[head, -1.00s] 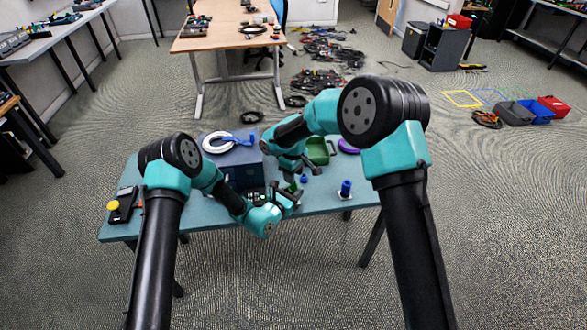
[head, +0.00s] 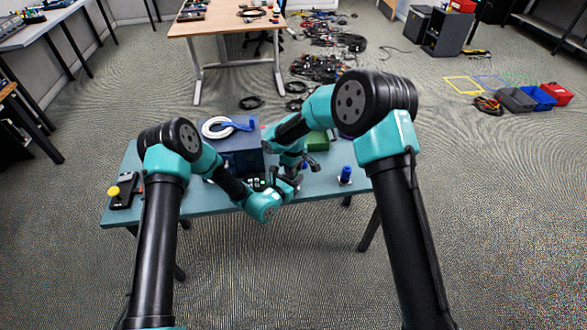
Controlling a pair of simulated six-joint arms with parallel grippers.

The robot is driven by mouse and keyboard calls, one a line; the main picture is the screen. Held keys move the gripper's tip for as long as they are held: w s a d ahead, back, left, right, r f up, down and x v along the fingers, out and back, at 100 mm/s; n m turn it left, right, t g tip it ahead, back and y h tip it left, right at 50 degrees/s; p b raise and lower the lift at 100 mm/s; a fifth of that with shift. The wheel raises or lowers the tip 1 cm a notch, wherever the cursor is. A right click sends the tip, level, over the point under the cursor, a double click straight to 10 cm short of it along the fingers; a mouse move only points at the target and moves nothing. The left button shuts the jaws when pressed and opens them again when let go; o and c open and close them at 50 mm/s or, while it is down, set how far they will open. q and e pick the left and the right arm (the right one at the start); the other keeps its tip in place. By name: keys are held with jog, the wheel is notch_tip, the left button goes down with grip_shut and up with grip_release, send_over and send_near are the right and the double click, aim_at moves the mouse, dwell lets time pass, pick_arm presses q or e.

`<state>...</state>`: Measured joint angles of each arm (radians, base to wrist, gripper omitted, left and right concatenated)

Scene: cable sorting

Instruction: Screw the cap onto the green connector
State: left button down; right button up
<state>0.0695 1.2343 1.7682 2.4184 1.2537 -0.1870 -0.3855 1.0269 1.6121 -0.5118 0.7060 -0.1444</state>
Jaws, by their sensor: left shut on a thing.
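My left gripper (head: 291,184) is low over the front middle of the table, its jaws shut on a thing. In the earlier head view, a small green piece, which looks like the green connector, shows at these jaws; now it is hidden. My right gripper (head: 296,173) comes down from above and behind, right by the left gripper. The two overlap in the picture, so I cannot tell whether they touch or whether the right jaws are open or hold the cap. I cannot make out the cap.
On the blue-grey table (head: 202,205) are a dark blue box (head: 242,160) with a white cable coil (head: 214,128), a green bin (head: 317,142), an upright blue cylinder (head: 346,174), and a black device with a yellow button (head: 114,191). The front right of the table is clear.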

jog(key=shift+c, duration=0.7)
jog(key=o, duration=0.9)
jog(key=shift+o, duration=0.2)
jog(key=shift+r, duration=2.25)
jog(key=shift+o, duration=0.2)
jog(key=o, duration=0.5)
jog(key=shift+r, duration=0.1)
